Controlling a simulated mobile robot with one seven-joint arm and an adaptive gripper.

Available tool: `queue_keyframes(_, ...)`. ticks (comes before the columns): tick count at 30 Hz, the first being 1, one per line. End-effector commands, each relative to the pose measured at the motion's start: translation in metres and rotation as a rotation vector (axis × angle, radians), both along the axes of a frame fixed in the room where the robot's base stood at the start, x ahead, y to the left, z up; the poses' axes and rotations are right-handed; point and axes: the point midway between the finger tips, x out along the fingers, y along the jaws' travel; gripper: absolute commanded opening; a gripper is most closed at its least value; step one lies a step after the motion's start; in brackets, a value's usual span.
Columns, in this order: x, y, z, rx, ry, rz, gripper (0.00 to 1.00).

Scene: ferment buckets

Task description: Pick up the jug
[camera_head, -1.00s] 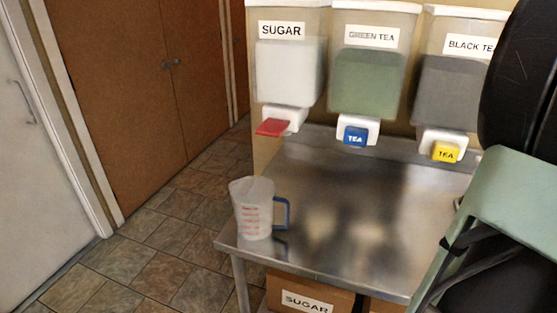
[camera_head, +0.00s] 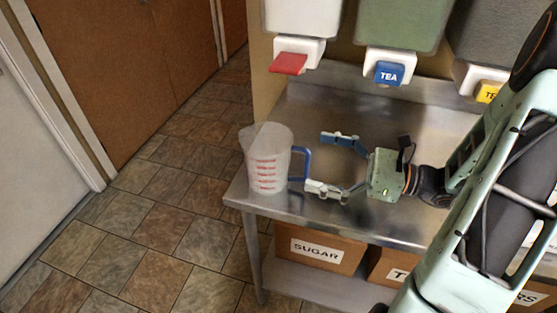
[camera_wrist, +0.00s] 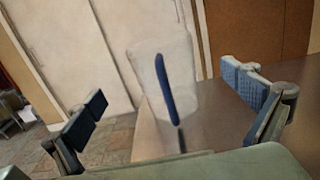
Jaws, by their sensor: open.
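The jug (camera_head: 268,160) is a translucent measuring jug with red markings and a blue handle (camera_head: 306,163) on its right side. It stands upright near the left front corner of the steel table. My gripper (camera_head: 322,163) is open and empty, just right of the jug, its two fingers pointing left toward the handle. In the wrist view the jug (camera_wrist: 150,68) stands ahead between the open fingers, with its blue handle (camera_wrist: 163,85) facing the camera. I cannot tell whether a fingertip touches the handle.
The steel table (camera_head: 395,215) has bare room behind the gripper. Dispensers with a red tap (camera_head: 288,63), a blue tap (camera_head: 389,73) and a yellow tap (camera_head: 488,92) stand along the back. Boxes, one marked SUGAR (camera_head: 318,250), sit below. Tiled floor (camera_head: 140,235) lies left of the table.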

Motion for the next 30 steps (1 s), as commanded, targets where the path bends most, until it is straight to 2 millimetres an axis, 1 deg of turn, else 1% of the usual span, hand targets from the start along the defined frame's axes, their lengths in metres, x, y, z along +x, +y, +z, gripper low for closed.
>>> queue_keyframes(3,0.006,0.02,0.002,0.004,0.0,0.007,1.0)
queue_keyframes(6,0.011,0.034,0.002,0.002,-0.001,0.007,1.0)
queue_keyframes(9,0.015,0.044,0.002,0.0,-0.001,0.004,1.0)
queue_keyframes(14,0.02,0.054,0.004,-0.002,-0.002,0.005,1.0)
queue_keyframes(19,0.031,0.076,0.013,-0.002,-0.003,0.006,1.0)
queue_keyframes(21,0.034,0.085,0.012,-0.003,-0.002,0.005,1.0)
queue_keyframes(25,0.038,0.094,0.011,-0.003,-0.001,0.003,1.0)
queue_keyframes(30,0.039,0.095,0.011,-0.003,-0.002,0.002,1.0)
